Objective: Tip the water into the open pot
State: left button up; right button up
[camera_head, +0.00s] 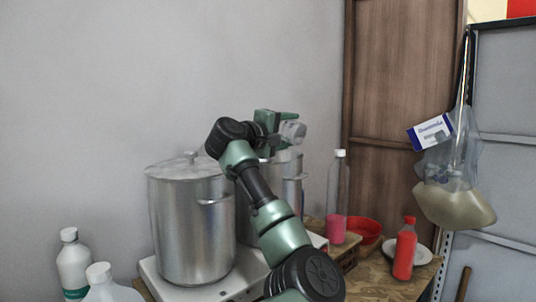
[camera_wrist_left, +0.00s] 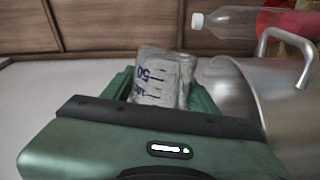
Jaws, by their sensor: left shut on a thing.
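My left gripper (camera_head: 279,132) is shut on a small clear measuring cup (camera_head: 294,131) above the back pot. The cup also shows in the left wrist view (camera_wrist_left: 160,76), with dark markings on its side, between the green fingers (camera_wrist_left: 163,92). I cannot make out water in it or its exact tilt. The steel back pot (camera_head: 288,168) stands behind my arm, which partly hides it; its inside does not show from the head. Its wall shows at the right in the left wrist view (camera_wrist_left: 270,95). My right gripper is not in view.
A lidded steel pot (camera_head: 190,225) stands left of my arm on a white hob (camera_head: 240,286). White bottles (camera_head: 73,262) stand front left. A clear bottle with pink liquid (camera_head: 337,200), a red bowl (camera_head: 364,230) and a red bottle (camera_head: 405,250) stand to the right.

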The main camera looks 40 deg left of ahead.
pick_arm(q)
jog(key=shift+a+r+n+p, duration=0.2)
jog(key=shift+a+n+p, duration=0.1)
jog(key=shift+p, duration=0.05)
jog(key=shift+w+d+f, duration=0.1)
jog(key=shift+w+f, duration=0.05)
jog(key=shift+f, duration=0.05)
jog(key=shift+f+n, duration=0.25)
jog(key=shift+n, duration=0.55)
dwell(0.3)
